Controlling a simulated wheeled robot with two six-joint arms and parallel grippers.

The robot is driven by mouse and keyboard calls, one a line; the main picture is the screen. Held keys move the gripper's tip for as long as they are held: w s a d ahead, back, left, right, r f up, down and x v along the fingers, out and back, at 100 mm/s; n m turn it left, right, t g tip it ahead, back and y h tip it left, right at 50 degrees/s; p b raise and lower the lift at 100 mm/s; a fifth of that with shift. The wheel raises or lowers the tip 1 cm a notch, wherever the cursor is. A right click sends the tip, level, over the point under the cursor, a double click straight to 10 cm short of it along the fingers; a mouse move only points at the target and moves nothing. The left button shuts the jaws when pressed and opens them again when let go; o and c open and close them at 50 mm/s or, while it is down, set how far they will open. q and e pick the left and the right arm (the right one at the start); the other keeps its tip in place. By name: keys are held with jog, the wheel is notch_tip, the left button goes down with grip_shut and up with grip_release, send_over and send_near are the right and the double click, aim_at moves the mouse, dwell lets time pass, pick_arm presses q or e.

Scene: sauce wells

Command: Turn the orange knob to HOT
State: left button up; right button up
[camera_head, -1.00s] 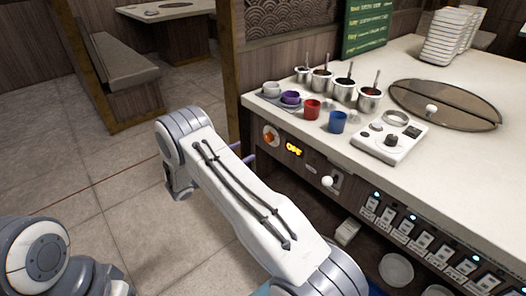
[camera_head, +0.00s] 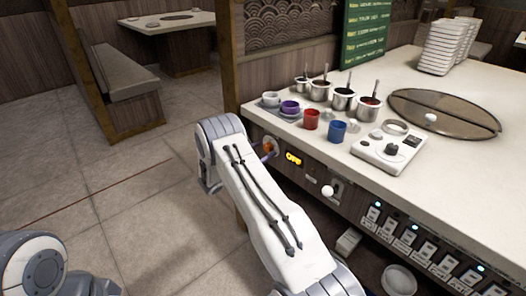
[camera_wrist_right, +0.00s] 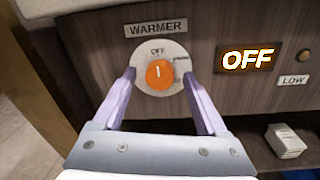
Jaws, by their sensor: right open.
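The orange knob (camera_wrist_right: 159,74) sits on a white round dial plate (camera_wrist_right: 174,55) under a WARMER label. Its white mark points up at OFF, and the other dial words are too small to read. The lit display (camera_wrist_right: 247,59) reads OFF. My right gripper (camera_wrist_right: 158,76) is open in the right wrist view, its two purple fingers on either side of the knob; I cannot tell whether they touch it. In the head view the knob (camera_head: 268,147) shows just beyond the right gripper (camera_head: 264,156), which is mostly hidden by my arm. My left gripper is out of view.
Above the panel, the counter holds a red cup (camera_head: 311,120), a blue cup (camera_head: 337,131), several sauce pots and a white control unit (camera_head: 389,149). A white ball-ended lever (camera_head: 328,191) is right of the display. A wooden post (camera_head: 229,60) stands to the left.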

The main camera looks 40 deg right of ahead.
grip_shut()
jog(key=m+b, duration=0.2)
jog(key=m, duration=0.1)
jog(key=m+b, duration=0.1)
jog(key=b, duration=0.1)
jog(key=shift+f+m, duration=0.25)
jog(key=shift+m, duration=0.15)
jog(key=m+b, duration=0.6)
jog(key=b, duration=0.1)
jog(key=m+b, duration=0.3)
jog(key=shift+a+f+m+g+h, duration=0.1)
jog(key=shift+f+m+g+h, duration=0.2)
jog(key=m+g+b, duration=0.1)
jog(key=m+b, duration=0.8)
jog(key=b, duration=0.6)
jog(key=shift+r+m+b, duration=0.15)
jog(key=shift+m+b, duration=0.65)
jog(key=shift+b, duration=0.4)
